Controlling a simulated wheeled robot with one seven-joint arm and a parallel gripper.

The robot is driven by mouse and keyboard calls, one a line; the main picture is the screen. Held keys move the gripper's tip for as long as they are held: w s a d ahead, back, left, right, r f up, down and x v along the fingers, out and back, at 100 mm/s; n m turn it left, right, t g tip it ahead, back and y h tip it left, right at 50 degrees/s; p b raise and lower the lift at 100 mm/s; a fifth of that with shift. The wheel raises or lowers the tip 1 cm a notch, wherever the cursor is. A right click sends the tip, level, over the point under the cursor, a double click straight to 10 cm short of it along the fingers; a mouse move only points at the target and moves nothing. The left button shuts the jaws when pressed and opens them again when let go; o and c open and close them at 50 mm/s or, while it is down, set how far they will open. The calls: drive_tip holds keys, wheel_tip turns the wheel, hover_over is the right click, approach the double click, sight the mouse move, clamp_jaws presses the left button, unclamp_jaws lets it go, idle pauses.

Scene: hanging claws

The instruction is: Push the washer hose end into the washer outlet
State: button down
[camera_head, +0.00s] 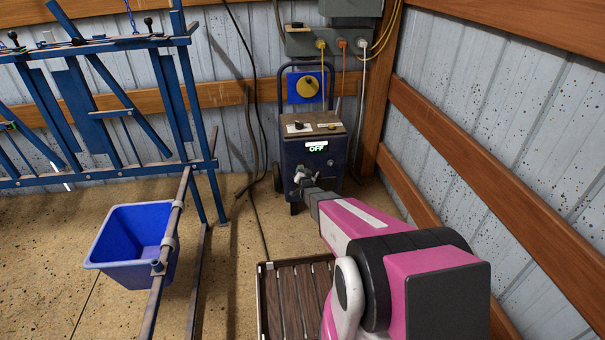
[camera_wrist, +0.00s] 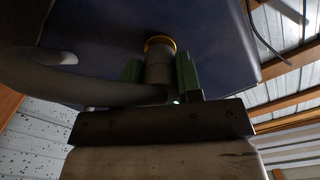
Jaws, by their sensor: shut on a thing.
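The washer (camera_head: 316,165) is a dark blue wheeled box with a lit "OFF" display, standing against the back wall. Its outlet (camera_wrist: 160,41) shows in the wrist view as a brass-coloured ring on the dark blue face. My gripper (camera_head: 306,181) is at the washer's front, and its green fingers also show in the wrist view (camera_wrist: 160,76). They are shut on the grey washer hose end (camera_wrist: 159,66). The hose end points at the ring and appears to meet it; how deep it sits cannot be told. The hose (camera_wrist: 35,75) bends away to the left.
A blue bucket (camera_head: 128,245) hangs by a rail at the left, near a blue metal frame (camera_head: 110,110). A slatted platform (camera_head: 290,300) lies on the floor below my arm. A corrugated wall with wooden beams (camera_head: 465,165) closes the right side.

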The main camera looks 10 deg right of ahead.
drive_tip(key=shift+w, duration=0.45)
drive_tip(key=c, duration=0.7)
unclamp_jaws()
drive_tip(key=s+r+n+g, duration=0.2)
drive_tip(key=s+r+g, duration=0.3)
drive_tip(key=s, duration=0.8)
drive_tip(key=s+r+n+g, duration=0.2)
drive_tip(key=s+r+g, duration=0.4)
drive_tip(key=s, duration=0.8)
drive_tip(key=s+r+n+g, duration=0.1)
drive_tip(key=s+r+g, duration=0.5)
drive_tip(key=s, duration=0.8)
drive_tip(key=shift+r+n+g, duration=0.2)
drive_tip(key=shift+n+g, duration=0.2)
